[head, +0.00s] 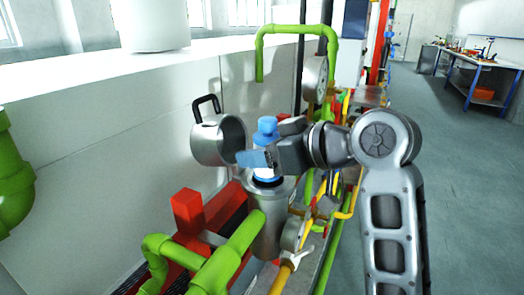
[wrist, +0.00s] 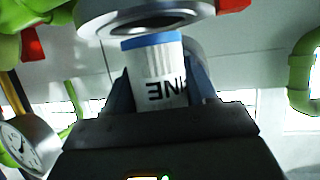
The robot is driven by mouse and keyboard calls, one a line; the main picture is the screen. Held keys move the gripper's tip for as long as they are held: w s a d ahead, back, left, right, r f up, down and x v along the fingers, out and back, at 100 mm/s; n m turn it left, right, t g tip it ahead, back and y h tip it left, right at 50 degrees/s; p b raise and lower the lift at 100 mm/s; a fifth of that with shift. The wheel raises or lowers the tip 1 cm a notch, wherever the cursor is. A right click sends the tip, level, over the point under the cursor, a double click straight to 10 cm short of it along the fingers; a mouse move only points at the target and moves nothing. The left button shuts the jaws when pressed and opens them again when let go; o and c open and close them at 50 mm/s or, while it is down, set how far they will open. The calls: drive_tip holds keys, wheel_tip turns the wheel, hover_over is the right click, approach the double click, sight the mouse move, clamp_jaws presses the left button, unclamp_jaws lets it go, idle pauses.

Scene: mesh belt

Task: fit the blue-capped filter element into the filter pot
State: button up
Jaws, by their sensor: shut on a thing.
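In the head view my gripper (head: 262,160) is shut around the white body of the filter element, just above the filter pot. The filter element has a blue cap (head: 266,128) on top and a blue lower end. It looks about upright. The filter pot (head: 268,228) is a grey metal cylinder with an open mouth. The element's lower end is at this mouth; I cannot tell whether it is inside. In the wrist view the white filter element (wrist: 157,75), with dark letters, sits between the fingers, its blue end against the pot's metal rim (wrist: 145,24).
A metal lid with a black handle (head: 219,139) stands open left of the pot. Green pipes (head: 230,255), a red block (head: 187,209) and yellow pipework with gauges (head: 315,78) crowd around it. Open floor (head: 465,170) lies to the right.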

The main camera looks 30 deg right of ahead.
drive_tip(key=shift+f, duration=0.6)
drive_tip(key=o, duration=1.1)
drive_tip(key=shift+r, duration=0.1)
drive_tip(key=shift+r, duration=0.35)
drive_tip(key=p+v, duration=0.5)
drive_tip(key=v, duration=0.7)
drive_tip(key=shift+r, duration=0.15)
